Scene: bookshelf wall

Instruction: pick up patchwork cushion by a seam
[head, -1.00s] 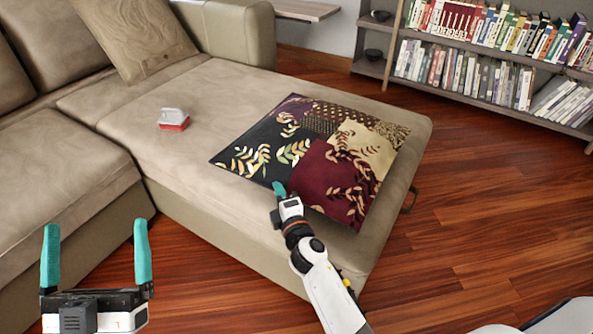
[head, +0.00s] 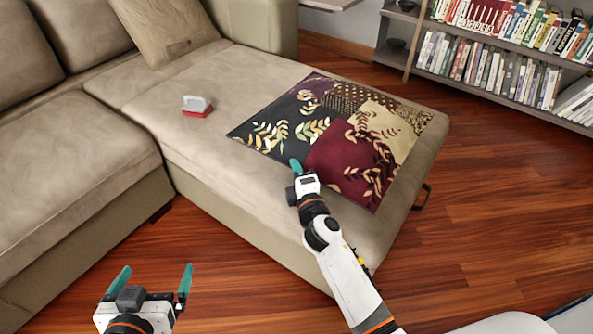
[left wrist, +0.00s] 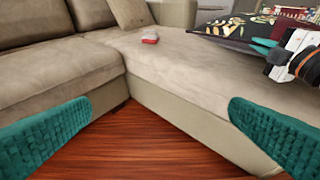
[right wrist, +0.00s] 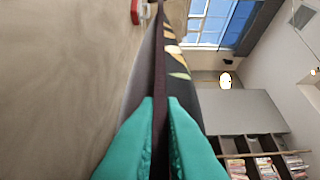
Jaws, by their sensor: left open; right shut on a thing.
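The patchwork cushion (head: 335,135) is flat and square, with black, maroon, cream and brown patches and leaf prints. It is at the chaise end of the sofa. In the left wrist view the cushion (left wrist: 232,36) appears at the upper right, its near edge looking raised off the seat. My right gripper (head: 298,168) is at its near edge. In the right wrist view the teal fingers (right wrist: 160,125) are shut on the dark maroon edge of the cushion (right wrist: 159,75). My left gripper (head: 152,280) is open and empty, over the floor in front of the sofa.
The beige sofa (head: 190,140) fills the left and middle. A red and white brush-like object (head: 196,106) lies on the chaise, left of the cushion. A beige pillow (head: 165,28) leans at the back. A bookshelf (head: 490,75) stands at upper right. Wooden floor (head: 480,220) is clear at right.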

